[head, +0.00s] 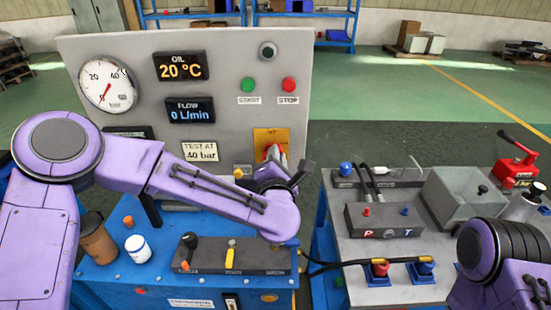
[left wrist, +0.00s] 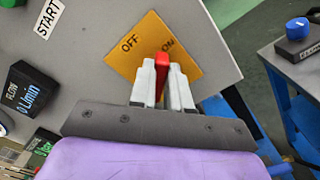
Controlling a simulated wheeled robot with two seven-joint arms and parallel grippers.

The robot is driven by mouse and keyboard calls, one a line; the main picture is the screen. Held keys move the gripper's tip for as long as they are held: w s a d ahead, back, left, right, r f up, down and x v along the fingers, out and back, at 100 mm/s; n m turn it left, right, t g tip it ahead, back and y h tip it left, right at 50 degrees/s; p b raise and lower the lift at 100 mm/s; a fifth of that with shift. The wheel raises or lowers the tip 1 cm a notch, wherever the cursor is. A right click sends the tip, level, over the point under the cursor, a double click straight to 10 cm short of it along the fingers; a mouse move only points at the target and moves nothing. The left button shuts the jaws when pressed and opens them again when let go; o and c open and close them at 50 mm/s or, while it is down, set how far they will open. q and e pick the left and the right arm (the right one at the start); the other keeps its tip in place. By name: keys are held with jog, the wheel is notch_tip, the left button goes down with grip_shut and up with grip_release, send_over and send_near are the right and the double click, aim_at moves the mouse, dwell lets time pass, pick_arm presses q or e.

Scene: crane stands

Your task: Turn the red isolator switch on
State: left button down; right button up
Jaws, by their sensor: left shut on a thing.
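The red isolator switch (left wrist: 163,58) sits on a yellow plate (left wrist: 133,60) marked OFF and ON. In the left wrist view its red handle stands between the two pale fingers of my left gripper (left wrist: 162,70), which is shut on it. The handle's tip lies beside the ON label and partly covers it. In the head view the yellow plate (head: 271,134) is at the lower right of the grey panel (head: 225,80).
Green START (head: 248,84) and red STOP (head: 289,84) buttons sit above the switch. A blue bench (head: 130,290) with a brown cup (head: 97,240) and white jar (head: 138,248) lies below my left arm. A grey-topped bench (head: 400,290) with fittings stands right, beyond a gap.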

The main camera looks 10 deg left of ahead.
pick_arm(q)
jog(key=shift+d+f+m, duration=0.1)
jog(key=shift+f+m, duration=0.05)
jog(key=shift+m, duration=1.1)
jog(key=shift+d+f+m, duration=0.1)
jog(key=shift+f+m, duration=0.1)
jog(key=shift+m, duration=1.1)
jog(key=shift+f+m, duration=0.15)
jog(key=shift+m, duration=1.1)
jog(key=shift+f, duration=0.1)
jog(key=c, duration=1.1)
grip_release()
jog(key=shift+s, duration=0.1)
jog(key=s+b, duration=0.1)
jog(key=s, duration=0.2)
jog(key=s+d+b, duration=0.1)
jog(key=s, duration=0.2)
jog(key=s+d, duration=0.1)
jog(key=s, duration=0.3)
jog(key=shift+b, duration=0.4)
